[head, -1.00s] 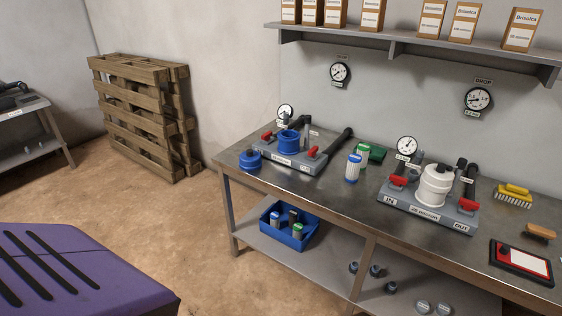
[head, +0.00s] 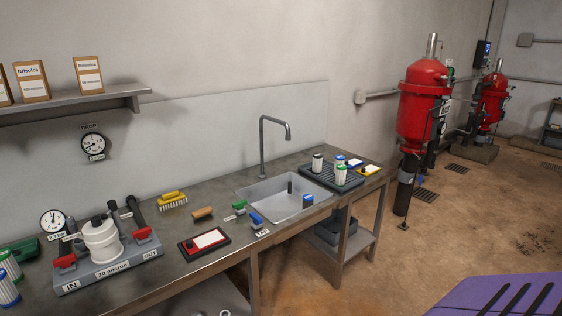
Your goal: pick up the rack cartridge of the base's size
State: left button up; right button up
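The manifold base (head: 108,268) on the bench at left is grey with red-handled valves, marked IN, OUT and "20 micron". A white capped housing (head: 102,240) stands on it. A black rack (head: 317,179) lies right of the sink. On it stand a white cartridge with a dark top (head: 317,163) and a white one with a green end (head: 341,175). Any size marking on these cartridges is too small to read. Blue (head: 355,163) and yellow (head: 369,169) pieces lie at the rack's right side. Neither gripper is in view.
A sink (head: 285,198) with a tall faucet (head: 265,145) lies left of the rack; a blue item (head: 308,200) is at its right side. A red-black tablet (head: 204,243), brushes and small green and blue tools lie between base and sink. Red tanks (head: 423,105) stand beyond the bench.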

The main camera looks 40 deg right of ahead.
aim_at(341, 170)
jog(key=i+l+z, duration=0.5)
jog(key=i+l, duration=0.55)
jog(key=l, duration=0.7)
jog(key=i+l+z, duration=0.5)
jog(key=i+l, duration=0.85)
